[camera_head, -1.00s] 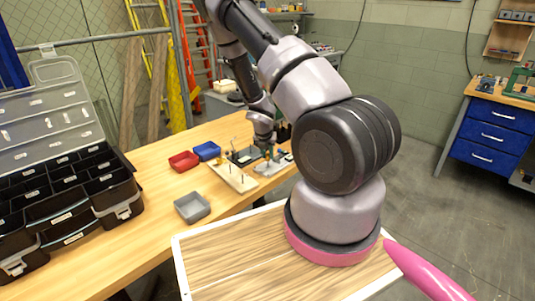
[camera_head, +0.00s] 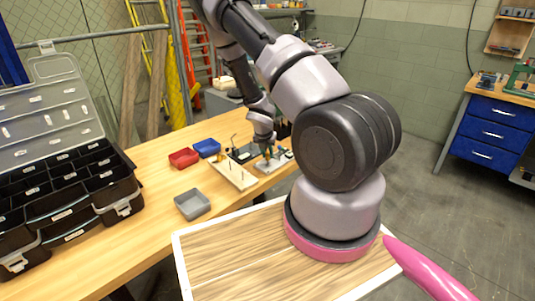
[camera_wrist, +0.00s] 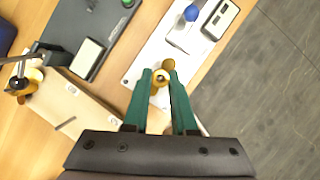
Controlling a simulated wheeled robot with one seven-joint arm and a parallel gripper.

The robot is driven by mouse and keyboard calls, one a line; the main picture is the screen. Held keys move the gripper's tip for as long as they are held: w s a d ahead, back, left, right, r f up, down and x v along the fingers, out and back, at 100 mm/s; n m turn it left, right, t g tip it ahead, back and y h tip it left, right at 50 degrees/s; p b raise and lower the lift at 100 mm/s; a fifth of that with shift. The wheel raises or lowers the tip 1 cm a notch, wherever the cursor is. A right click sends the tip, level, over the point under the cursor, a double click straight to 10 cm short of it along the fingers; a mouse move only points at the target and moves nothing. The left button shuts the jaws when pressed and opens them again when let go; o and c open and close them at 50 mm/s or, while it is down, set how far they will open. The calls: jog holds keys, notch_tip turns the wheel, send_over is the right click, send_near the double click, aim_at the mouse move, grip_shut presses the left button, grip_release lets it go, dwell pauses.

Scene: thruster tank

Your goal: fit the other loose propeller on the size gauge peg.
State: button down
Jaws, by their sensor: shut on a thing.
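My gripper (camera_wrist: 162,72) has teal fingers and is shut on a small brass-coloured propeller (camera_wrist: 161,80). In the head view my gripper (camera_head: 268,156) is over the work area on the bench. The propeller is over or near a white plate (camera_wrist: 145,65); I cannot tell whether it touches it. A pale board (camera_wrist: 88,108) with thin pegs lies to the left of the fingers and also shows in the head view (camera_head: 236,177). Another brass-coloured piece (camera_wrist: 22,84) is at the board's far left end, partly hidden by a dark part. I cannot make out which peg is the size gauge.
A dark tray (camera_wrist: 105,20) lies beyond the board. A blue knob (camera_wrist: 191,13) stands on the white plate. A red bin (camera_head: 184,158), a blue bin (camera_head: 207,148) and a grey bin (camera_head: 192,205) stand on the bench. An open black case (camera_head: 65,190) is at left.

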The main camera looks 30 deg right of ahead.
jog(key=shift+f, duration=0.35)
jog(key=shift+f, duration=0.35)
jog(key=shift+f, duration=0.15)
dwell(0.3)
jog(key=shift+f, duration=0.3)
jog(key=c, duration=0.6)
grip_release()
jog(key=shift+c, duration=0.2)
jog(key=shift+r, duration=0.15)
